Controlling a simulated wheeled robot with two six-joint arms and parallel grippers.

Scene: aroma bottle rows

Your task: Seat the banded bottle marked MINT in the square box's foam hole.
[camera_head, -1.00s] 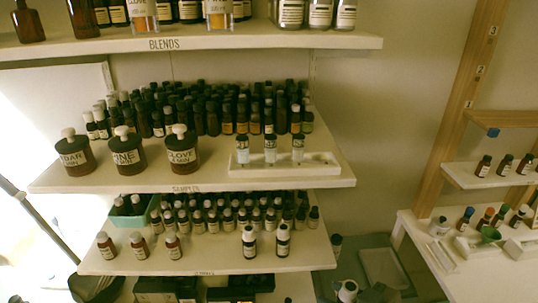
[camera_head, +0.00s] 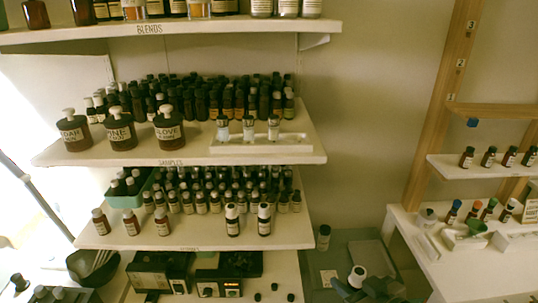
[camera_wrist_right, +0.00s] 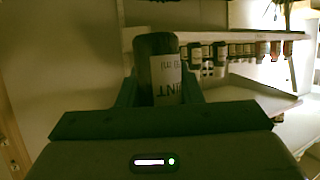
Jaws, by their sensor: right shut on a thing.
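My right gripper (camera_head: 362,284) is at the bottom of the head view, right of the lower shelves and over the grey surface. In the right wrist view it is shut on a dark bottle (camera_wrist_right: 156,48). The bottle's pale label reads "INT" upside down, its first letter hidden, which fits MINT. In the head view a round white part (camera_head: 357,274) shows at the gripper; I cannot tell whether it belongs to the bottle. I cannot make out the square box or its foam hole for certain. My left gripper is not in view.
Bottle shelves fill the left, with a white tray (camera_head: 226,150) on the middle shelf. A small bottle (camera_head: 323,238) stands on the grey surface close to the gripper. Bare wall lies between.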

